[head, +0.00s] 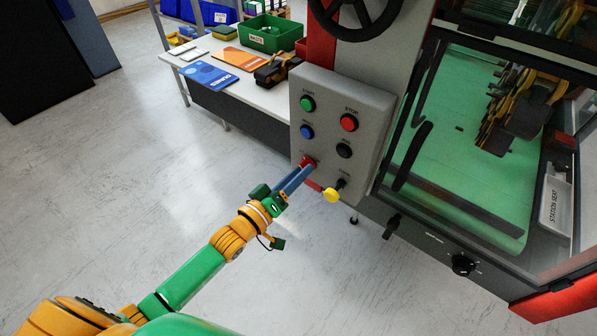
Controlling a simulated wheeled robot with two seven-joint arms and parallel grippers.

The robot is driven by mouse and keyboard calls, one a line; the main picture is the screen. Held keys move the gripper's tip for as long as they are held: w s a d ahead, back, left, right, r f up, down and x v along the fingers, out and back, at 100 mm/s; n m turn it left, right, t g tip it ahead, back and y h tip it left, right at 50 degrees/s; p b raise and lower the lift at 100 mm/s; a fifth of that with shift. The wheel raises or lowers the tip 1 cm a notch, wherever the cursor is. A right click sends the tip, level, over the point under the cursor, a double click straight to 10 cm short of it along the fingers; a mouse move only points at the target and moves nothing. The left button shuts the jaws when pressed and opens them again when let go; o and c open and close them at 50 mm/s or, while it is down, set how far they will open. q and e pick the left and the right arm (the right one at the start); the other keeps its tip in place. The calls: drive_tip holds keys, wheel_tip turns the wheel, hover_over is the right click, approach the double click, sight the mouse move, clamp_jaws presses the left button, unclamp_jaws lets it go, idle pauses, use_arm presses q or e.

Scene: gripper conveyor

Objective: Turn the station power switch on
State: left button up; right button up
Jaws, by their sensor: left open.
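The grey control panel (322,120) stands in the middle of the head view. At its lower left is a small red control (308,161), partly covered by my gripper. At its lower right is a small black control (341,184), with a yellow round piece (331,196) just below it. The labels by these two are too small to read, so I cannot tell which is the power switch. My left gripper (304,170) is open, its blue-grey fingertips at the red control. I cannot tell whether they touch it. My right gripper is not in view.
Above are a green button (307,103), a red button (349,122), a blue button (307,132) and a black button (344,150). A glazed station (440,150) stands to the right, a white table (262,98) behind. The floor at left is clear.

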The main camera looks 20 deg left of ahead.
use_arm(q)
drive_tip(key=shift+w, duration=0.1)
clamp_jaws()
drive_tip(key=shift+m, duration=0.3)
drive_tip(key=m+p, duration=0.2)
drive_tip(key=m, duration=1.5)
drive_tip(key=shift+r, duration=0.1)
drive_tip(key=shift+m, duration=0.3)
idle(0.4)
